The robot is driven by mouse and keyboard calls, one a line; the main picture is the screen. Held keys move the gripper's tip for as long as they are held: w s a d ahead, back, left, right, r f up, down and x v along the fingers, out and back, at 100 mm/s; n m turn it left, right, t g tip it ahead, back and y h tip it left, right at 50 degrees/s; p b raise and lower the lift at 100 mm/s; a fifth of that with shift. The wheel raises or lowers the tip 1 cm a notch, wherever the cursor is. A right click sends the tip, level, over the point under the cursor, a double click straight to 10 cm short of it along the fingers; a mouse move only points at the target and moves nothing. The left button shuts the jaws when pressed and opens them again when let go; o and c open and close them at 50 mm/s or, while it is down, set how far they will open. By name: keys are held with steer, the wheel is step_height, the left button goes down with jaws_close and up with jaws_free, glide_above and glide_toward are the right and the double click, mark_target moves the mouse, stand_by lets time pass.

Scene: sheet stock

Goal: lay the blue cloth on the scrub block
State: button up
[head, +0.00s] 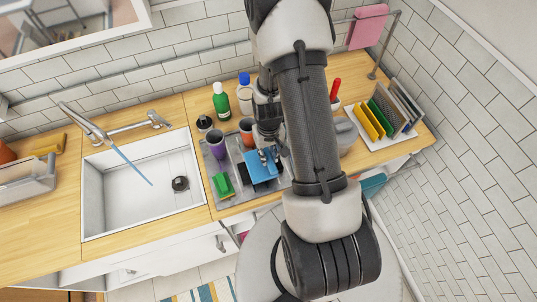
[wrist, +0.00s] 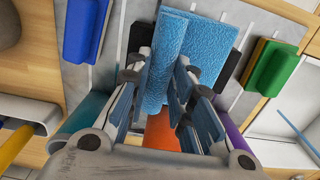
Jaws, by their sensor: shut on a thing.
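The blue cloth (head: 262,169) is textured, with a fold or ridge along it. It also shows in the wrist view (wrist: 205,45). My gripper (head: 268,155) is shut on its near edge, and the fingers (wrist: 171,85) show on both sides of that edge in the wrist view. A dark block (wrist: 229,70), perhaps the scrub block, pokes out on both sides beneath the cloth. The cloth hides its middle, and I cannot tell whether they touch. A green sponge with a yellow layer (head: 223,185) is apart, to the left; it shows in the wrist view (wrist: 270,66).
The grey ribbed tray (head: 213,165) also carries a purple cup (head: 216,143) and an orange cup (head: 247,130). Bottles (head: 221,103) stand behind. The sink (head: 128,195) is left; a rack of colored boards (head: 385,118) is right. A blue block (wrist: 86,28) is close by.

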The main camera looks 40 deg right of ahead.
steer(key=shift+f, duration=0.4)
steer(key=o, duration=1)
steer(key=shift+c, duration=0.2)
steer(key=shift+r, duration=0.15)
step_height(320, 180, up, 12)
steer(key=p, duration=0.1)
step_height(320, 180, up, 14)
steer(key=n+t, duration=0.1)
steer(key=t, duration=0.1)
glide_above(268, 156)
steer(key=s+a, duration=0.1)
steer(key=a, duration=0.5)
steer(key=s+a+r+n+t, duration=0.2)
steer(key=s+a+r, duration=0.5)
steer(key=s+r, duration=0.4)
steer(key=shift+s+a+r+t, duration=0.3)
steer(key=shift+s+r, duration=0.1)
steer(key=shift+r, duration=0.15)
